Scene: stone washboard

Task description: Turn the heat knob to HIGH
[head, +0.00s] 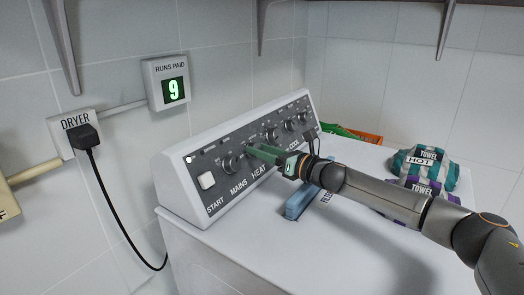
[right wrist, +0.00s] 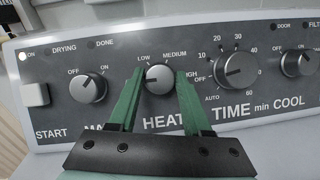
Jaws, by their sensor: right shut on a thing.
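The heat knob (right wrist: 159,78) is a grey round knob on the dryer's dark control panel (head: 215,153). LOW, MEDIUM and HIGH are printed around it from upper left to right. In the right wrist view it sits between the two green fingers of my right gripper (head: 264,153), which is shut on it. I cannot clearly tell which mark its pointer faces. In the head view the fingers mostly hide this knob. My left gripper is not in view.
The mains knob (right wrist: 88,88) is left of the heat knob, the time knob (right wrist: 235,69) right. A blue item (head: 298,204) lies on the white dryer top under my right arm. Towel packs (head: 425,167) lie at right. A black cord (head: 112,208) hangs at left.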

